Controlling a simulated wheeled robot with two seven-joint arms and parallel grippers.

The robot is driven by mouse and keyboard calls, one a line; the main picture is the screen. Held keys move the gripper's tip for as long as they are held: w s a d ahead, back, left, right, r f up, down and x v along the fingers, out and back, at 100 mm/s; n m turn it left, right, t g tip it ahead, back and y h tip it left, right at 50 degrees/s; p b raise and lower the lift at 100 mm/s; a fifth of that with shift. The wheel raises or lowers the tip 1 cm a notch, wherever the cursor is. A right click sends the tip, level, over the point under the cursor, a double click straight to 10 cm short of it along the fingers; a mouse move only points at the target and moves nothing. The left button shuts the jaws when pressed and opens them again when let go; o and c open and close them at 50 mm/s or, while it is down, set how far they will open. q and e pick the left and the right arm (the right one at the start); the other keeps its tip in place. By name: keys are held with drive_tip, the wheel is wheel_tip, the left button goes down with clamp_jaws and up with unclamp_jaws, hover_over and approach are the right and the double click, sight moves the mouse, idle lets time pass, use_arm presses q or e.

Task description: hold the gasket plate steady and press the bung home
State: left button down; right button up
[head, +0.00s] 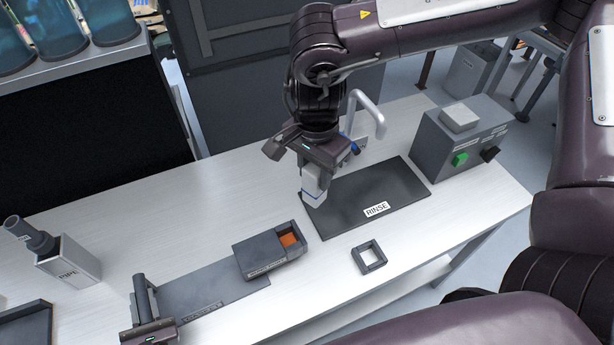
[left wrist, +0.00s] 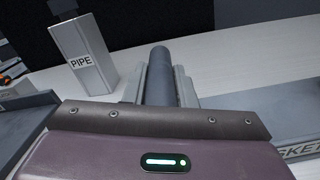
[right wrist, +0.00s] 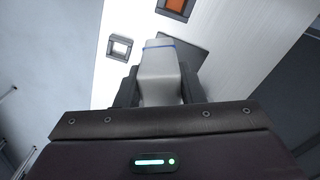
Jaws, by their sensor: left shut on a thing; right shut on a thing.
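The flat grey plate (head: 215,293), with a partly readable "GASKET" label, lies on the bench at lower left. Its labelled edge also shows in the left wrist view (left wrist: 290,118). My left gripper (head: 148,325) is shut on an upright dark grey cylinder (left wrist: 161,77) beside the plate's left end. I cannot tell whether the cylinder is joined to the plate. My right gripper (head: 313,172) points down, shut on a light grey tapered block (right wrist: 160,75) with a thin blue line. It is near the left edge of the rinse mat. I cannot tell which piece is the bung.
An open dark box (head: 262,259) with an orange piece sits at the plate's right end. A square ring (head: 369,257) lies in front of the black RINSE mat (head: 350,212). A PIPE holder (head: 75,265) stands left. A button box (head: 455,145) stands right, beyond a bent metal spout (head: 370,108).

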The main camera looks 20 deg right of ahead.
sight(302, 185)
drive_tip(key=m, duration=0.3)
drive_tip(key=f+m, duration=0.1)
drive_tip(key=shift+w+a, duration=0.15)
drive_tip(key=shift+a, duration=0.2)
drive_tip(key=m, duration=0.4)
drive_tip(key=shift+w+a+f+m, duration=0.15)
drive_tip(key=shift+a+f+m, duration=0.15)
drive_tip(key=shift+m, duration=0.1)
drive_tip(key=m, duration=0.4)
drive_tip(key=shift+w+a+f, duration=0.15)
drive_tip(key=shift+a+f, duration=0.1)
drive_tip(key=shift+f, duration=0.1)
drive_tip(key=m, duration=0.4)
drive_tip(key=shift+w+a+f+m, duration=0.1)
drive_tip(key=shift+a+f+m, duration=0.15)
drive_tip(key=shift+f+m, duration=0.1)
drive_tip(key=a+f+n, duration=0.1)
drive_tip(key=f+n, duration=0.2)
drive_tip(key=n, duration=1.2)
drive_tip(key=a+f+n, duration=0.2)
drive_tip(key=f+n, duration=0.2)
drive_tip(key=n, duration=1.2)
drive_tip(key=shift+a, duration=0.3)
drive_tip(key=shift+f, duration=0.15)
